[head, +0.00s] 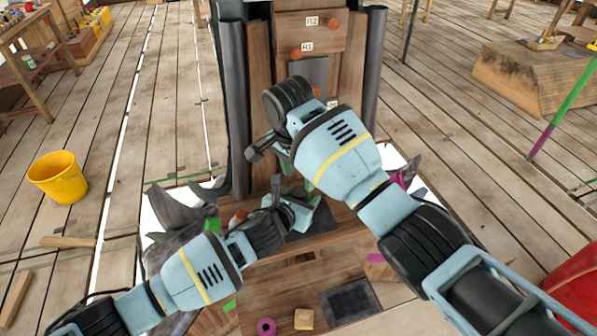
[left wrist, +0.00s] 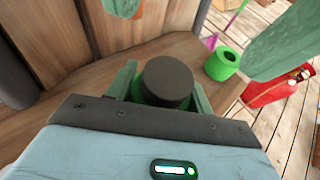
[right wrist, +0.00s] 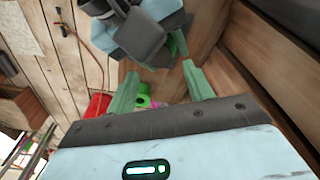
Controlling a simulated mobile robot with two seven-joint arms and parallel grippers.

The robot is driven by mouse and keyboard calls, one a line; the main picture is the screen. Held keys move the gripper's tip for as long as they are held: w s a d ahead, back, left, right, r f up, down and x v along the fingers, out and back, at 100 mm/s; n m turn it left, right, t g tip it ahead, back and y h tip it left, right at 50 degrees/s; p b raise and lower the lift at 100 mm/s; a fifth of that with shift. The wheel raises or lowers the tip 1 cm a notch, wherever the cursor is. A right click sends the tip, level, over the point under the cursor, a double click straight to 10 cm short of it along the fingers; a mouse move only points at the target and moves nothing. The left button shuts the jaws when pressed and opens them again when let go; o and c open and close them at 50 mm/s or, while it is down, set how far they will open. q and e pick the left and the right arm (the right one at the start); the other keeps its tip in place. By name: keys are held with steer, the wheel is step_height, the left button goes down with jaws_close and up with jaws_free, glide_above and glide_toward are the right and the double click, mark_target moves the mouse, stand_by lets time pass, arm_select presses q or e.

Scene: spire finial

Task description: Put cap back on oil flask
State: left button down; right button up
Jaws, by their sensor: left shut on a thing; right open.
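In the left wrist view my left gripper (left wrist: 163,84) is shut on a dark, round-topped piece (left wrist: 168,78) with green around its lower part. I cannot tell whether it is the cap alone or the flask with a dark top. A green piece with a dark round opening (left wrist: 223,63) stands apart from it on the wooden ledge. It also shows in the right wrist view (right wrist: 143,96), beyond the fingertips. My right gripper (right wrist: 160,75) is open and empty, close to the left one. In the head view my arms largely hide both grippers' fingertips.
A wooden column with labelled panels (head: 310,30) rises behind the grippers, with dark uprights beside it. A red container (left wrist: 275,88) is beyond the ledge. A yellow bucket (head: 58,177) stands on the floor at left. A magenta ring (head: 266,327) and a wooden block (head: 304,319) lie in front.

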steer(key=s+a+r+n+t+y, duration=0.2)
steer(key=a+r+n+t+y, duration=0.15)
steer(key=a+r+n, duration=0.65)
steer(key=s+a+r+n+t+y, duration=0.2)
steer(key=a+r+n+y, duration=0.25)
steer(key=r, duration=0.95)
steer(key=w+a+r+n+t+y, duration=0.25)
steer(key=a+r+n+y, duration=0.2)
steer(key=n, duration=0.75)
steer(key=w+a+r+n+t+y, duration=0.25)
steer(key=w+r+n+y, duration=0.2)
steer(key=n, duration=0.85)
steer(key=s+d+f+n+g+h, duration=0.1)
steer(key=s+f+n+g+h, duration=0.15)
steer(key=f+n+g, duration=0.75)
steer(key=s+d+f+n+g+h, duration=0.1)
steer(key=s+f+n, duration=0.35)
steer(key=n, duration=1.15)
steer(key=shift+w+d+f+n+g+h, duration=0.1)
steer(key=shift+w+d+f+n+h, duration=0.6)
steer(key=shift+d+f+n+h, duration=1.95)
steer(key=shift+w+d+f+n+g+h, duration=0.1)
steer(key=shift+w+d+f+n+h, duration=0.6)
steer(key=shift+d+f+h, duration=2.25)
steer(key=shift+w+d+f+n+g+h, duration=0.1)
steer(key=shift+w+d+f+n+h, duration=0.6)
steer(key=shift+d+f+n, duration=2.35)
